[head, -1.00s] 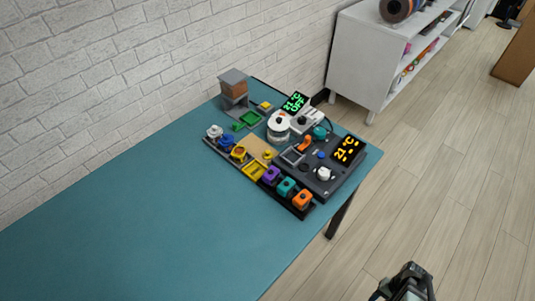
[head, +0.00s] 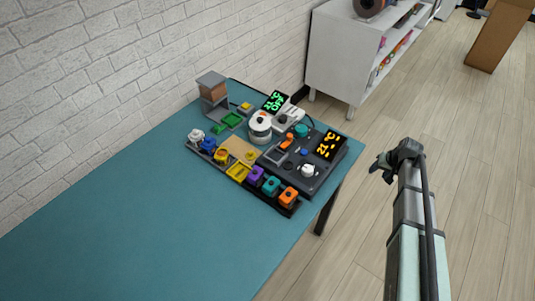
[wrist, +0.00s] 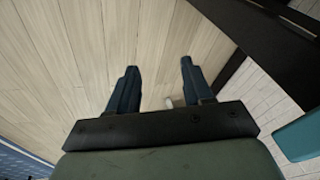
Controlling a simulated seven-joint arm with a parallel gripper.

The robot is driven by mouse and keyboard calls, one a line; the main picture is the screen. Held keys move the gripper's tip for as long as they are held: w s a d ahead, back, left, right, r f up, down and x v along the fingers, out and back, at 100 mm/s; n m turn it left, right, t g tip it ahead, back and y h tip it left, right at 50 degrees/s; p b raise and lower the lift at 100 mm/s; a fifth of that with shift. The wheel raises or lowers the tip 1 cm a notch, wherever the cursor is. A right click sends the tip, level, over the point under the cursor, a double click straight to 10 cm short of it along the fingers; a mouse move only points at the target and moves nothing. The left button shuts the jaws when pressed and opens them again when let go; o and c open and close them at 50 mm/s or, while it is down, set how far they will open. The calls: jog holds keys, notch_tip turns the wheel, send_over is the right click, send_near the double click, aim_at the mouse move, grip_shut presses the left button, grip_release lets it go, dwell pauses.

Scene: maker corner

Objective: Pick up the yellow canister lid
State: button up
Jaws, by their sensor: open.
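A yellow canister (head: 221,156) stands in the row along the front left of the equipment on the teal table; at this size I cannot make out its lid clearly. A small yellow knob-like piece (head: 251,155) sits on the tan board beside it, and I cannot tell whether that is a lid. My gripper (head: 380,168) is off the table's right side, above the floor and well apart from the yellow things. In the wrist view my gripper (wrist: 158,67) is open, with nothing between its fingers. No yellow thing shows in the wrist view.
White, blue, purple, teal and orange (head: 288,197) pieces stand in the same row. A white spool-like jar (head: 260,127), a dark control panel (head: 306,174) and a small grey-brown stand (head: 213,92) crowd the table's far end. The near teal tabletop (head: 130,225) is clear. A brick wall runs behind.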

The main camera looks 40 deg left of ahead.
jog(key=w+a+r+n+t+y, duration=0.1)
jog(key=w+a+r+n, duration=0.1)
jog(key=a+r, duration=0.75)
jog(key=w+a+r+n+y, duration=0.1)
jog(key=w+a+r, duration=0.2)
jog(key=a+r, duration=0.7)
jog(key=s+a+r+n+g+h, duration=0.1)
jog(key=s+a+r+n, duration=0.1)
jog(key=s+a, duration=0.5)
jog(key=s+a+r+n+g+h, duration=0.1)
jog(key=s+a+r+n, duration=0.15)
jog(key=s+a, duration=0.4)
jog(key=n+h, duration=0.3)
send_over(251, 152)
jog(key=shift+g, duration=0.3)
jog(key=f, duration=0.5)
jog(key=shift+s+f, duration=0.15)
jog(key=shift+s, duration=0.1)
jog(key=shift+w+f, duration=0.2)
jog(key=shift+f, duration=2.5)
